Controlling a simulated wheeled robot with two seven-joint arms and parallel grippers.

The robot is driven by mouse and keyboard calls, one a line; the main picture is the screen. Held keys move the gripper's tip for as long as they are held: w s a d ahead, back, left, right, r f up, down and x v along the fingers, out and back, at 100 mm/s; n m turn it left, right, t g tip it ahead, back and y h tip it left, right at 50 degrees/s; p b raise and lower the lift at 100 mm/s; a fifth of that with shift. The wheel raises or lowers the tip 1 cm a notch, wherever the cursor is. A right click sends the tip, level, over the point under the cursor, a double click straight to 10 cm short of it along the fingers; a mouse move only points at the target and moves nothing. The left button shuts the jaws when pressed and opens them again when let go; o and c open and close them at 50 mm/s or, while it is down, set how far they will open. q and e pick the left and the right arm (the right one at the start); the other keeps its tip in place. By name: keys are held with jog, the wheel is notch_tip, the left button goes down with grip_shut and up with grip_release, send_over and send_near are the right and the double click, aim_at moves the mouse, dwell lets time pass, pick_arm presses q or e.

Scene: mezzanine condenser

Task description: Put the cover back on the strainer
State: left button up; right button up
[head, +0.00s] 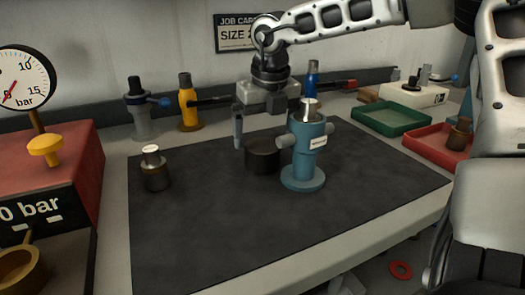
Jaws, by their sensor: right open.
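The blue strainer body (303,160) stands upright on the dark mat, with side ports, a white label and a silver piece (309,108) at its top. A dark round cylinder (262,157) stands just left of it, partly hidden behind the strainer. I cannot tell which of these pieces is the cover. My right gripper (267,128) is open and empty, pointing down above the dark cylinder. Its far finger is partly hidden by the strainer. My left gripper is not in view.
A red gauge unit (70,165) stands at the left. Grey (141,115) and yellow (187,105) valves stand along the back. Green (390,121) and red (434,145) trays sit at the right. The mat's (230,240) front is clear.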

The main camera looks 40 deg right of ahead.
aim_at(263, 145)
jog(key=f, duration=0.5)
jog(key=shift+w+a, duration=0.1)
jog(key=shift+w, duration=0.25)
jog(key=shift+c, duration=0.3)
jog(key=c, duration=1.1)
jog(key=shift+o, duration=0.2)
notch_tip(263, 145, up, 10)
jog(key=shift+r+p, duration=0.1)
jog(key=shift+p, duration=0.25)
